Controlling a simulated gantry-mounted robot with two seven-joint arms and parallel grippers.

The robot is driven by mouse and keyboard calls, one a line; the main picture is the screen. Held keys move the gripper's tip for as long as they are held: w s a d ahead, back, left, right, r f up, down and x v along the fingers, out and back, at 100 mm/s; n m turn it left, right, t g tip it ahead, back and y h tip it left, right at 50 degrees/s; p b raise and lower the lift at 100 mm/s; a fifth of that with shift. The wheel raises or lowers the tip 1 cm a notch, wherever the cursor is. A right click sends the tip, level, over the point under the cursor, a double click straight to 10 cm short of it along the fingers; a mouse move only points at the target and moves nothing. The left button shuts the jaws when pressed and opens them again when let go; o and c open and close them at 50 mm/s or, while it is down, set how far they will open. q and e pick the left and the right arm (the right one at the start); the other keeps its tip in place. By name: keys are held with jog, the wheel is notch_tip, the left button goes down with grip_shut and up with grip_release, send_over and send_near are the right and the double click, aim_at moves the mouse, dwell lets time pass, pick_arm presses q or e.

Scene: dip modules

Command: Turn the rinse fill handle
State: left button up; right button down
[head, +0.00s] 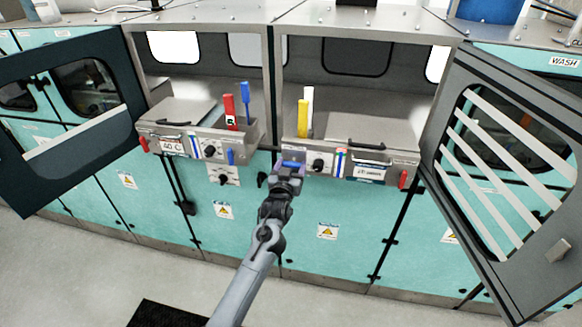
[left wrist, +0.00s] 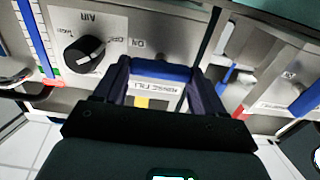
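The blue rinse fill handle (left wrist: 160,70) shows between the two fingers of my left gripper (left wrist: 163,82) in the left wrist view, lying across the gap. A label reading rinse fill (left wrist: 150,87) is beside it. In the head view my left gripper (head: 290,168) is at the front panel between the two modules, with a bit of blue (head: 291,163) between its fingers. The fingers are spread wide, one at each end of the visible blue part. Whether they touch it is hard to tell. My right gripper is not in view.
A black air knob (left wrist: 85,55) sits beside the handle; it also shows in the head view (head: 318,165). Another blue handle (head: 230,157) is on the left module. Open doors (head: 70,110) (head: 510,180) stand at both sides. Red and yellow levers (head: 230,112) (head: 303,118) rise above the modules.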

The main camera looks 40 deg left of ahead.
pick_arm(q)
jog(key=c, duration=0.4)
jog(key=m+p, duration=0.2)
jog(key=shift+r+m+p, duration=0.2)
jog(key=shift+m+p, duration=0.1)
jog(key=shift+p, duration=0.05)
jog(key=m+p, duration=0.4)
jog(key=m, duration=0.1)
jog(key=shift+d, duration=0.1)
jog(key=m+p, duration=0.1)
jog(key=m, duration=0.2)
jog(key=m+p, duration=0.1)
jog(key=m, duration=0.1)
jog(key=shift+w+d+f+m+p, duration=0.1)
jog(key=shift+f+m+p, duration=0.1)
jog(key=shift+m+p, duration=0.2)
jog(key=shift+f+m+p, duration=0.2)
jog(key=shift+m+p, duration=0.7)
jog(key=shift+m, duration=1.4)
